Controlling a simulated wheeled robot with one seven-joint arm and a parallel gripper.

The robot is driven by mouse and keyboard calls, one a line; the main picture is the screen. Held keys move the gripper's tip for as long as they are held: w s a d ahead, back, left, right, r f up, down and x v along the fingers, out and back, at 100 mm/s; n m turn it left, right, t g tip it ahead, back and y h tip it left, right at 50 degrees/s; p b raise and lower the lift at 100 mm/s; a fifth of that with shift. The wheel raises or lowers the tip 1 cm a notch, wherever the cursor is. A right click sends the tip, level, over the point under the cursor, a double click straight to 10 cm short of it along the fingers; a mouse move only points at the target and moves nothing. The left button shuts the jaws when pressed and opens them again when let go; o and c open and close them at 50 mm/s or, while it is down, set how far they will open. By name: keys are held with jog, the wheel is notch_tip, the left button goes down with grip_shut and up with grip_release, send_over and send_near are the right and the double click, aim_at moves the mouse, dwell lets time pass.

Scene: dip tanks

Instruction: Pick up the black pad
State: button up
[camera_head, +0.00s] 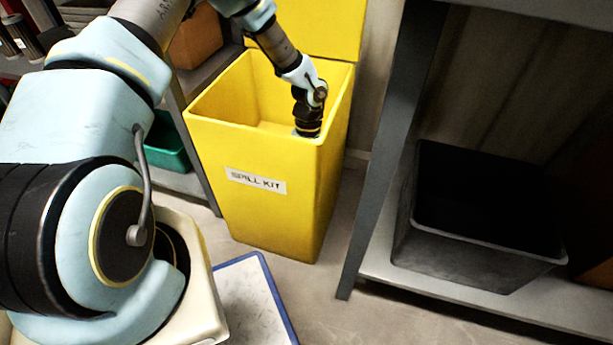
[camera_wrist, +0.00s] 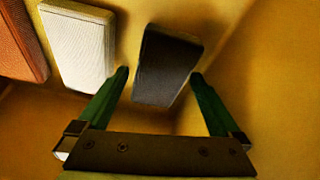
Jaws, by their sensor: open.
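The black pad (camera_wrist: 164,66) shows in the wrist view, a dark block inside the yellow bin. My gripper (camera_wrist: 160,80) is open, with its two green fingers apart. The left fingertip is close to the pad's left side and the right fingertip close to its right side. I cannot tell whether either finger touches it. In the head view my arm reaches down into the yellow spill kit bin (camera_head: 250,208). The bin's front wall hides the gripper's fingers and the pad there.
A white pad (camera_wrist: 78,48) and a reddish-brown pad (camera_wrist: 20,42) are left of the black pad. Yellow bin walls surround the gripper. In the head view, a black crate (camera_head: 470,250) sits on a low shelf at right. A blue-edged white panel (camera_head: 250,300) is on the floor.

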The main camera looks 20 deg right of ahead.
jog(key=c, duration=1.1)
jog(key=shift+r, duration=0.15)
jog(key=shift+c, duration=0.2)
notch_tip(320, 180, up, 28)
jog(key=p, duration=0.6)
jog(key=shift+r, duration=0.15)
